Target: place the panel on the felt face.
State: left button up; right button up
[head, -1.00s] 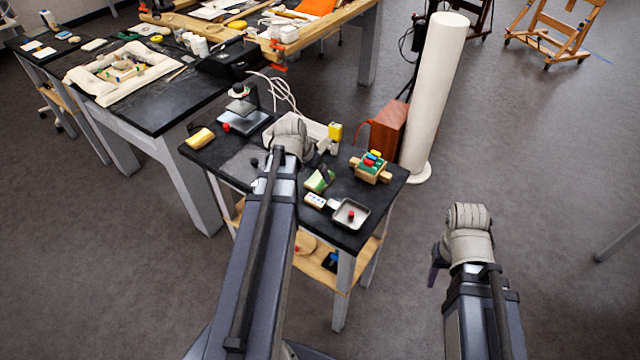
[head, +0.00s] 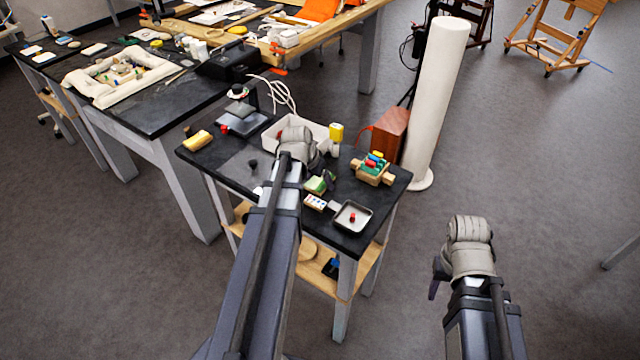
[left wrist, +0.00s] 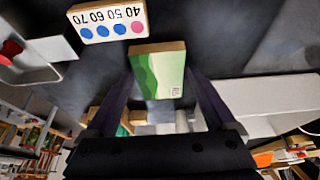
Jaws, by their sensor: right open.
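The panel (left wrist: 158,76) is a small block with a green face, a brown edge and a small printed label. In the head view the panel (head: 317,184) is above or on the small black table, partly behind the left gripper (head: 326,179). I cannot tell if it touches the table. A grey patch (head: 243,168) lies on the table to the left; I cannot tell whether it is the felt face. My right gripper (head: 437,283) hangs empty over the floor.
On the small table (head: 340,237) are a number card (head: 315,203), a metal tray (head: 344,225) with a red piece, a wooden block holder (head: 372,176), a yellow block (head: 198,140) and a white box (head: 270,137). A white column (head: 437,100) stands behind.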

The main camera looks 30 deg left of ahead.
aim_at(318, 183)
pick_arm(q)
jog(key=c, duration=1.2)
jog(key=shift+c, duration=0.2)
jog(key=shift+r, duration=0.1)
notch_tip(318, 183, up, 10)
jog(key=p, duration=1)
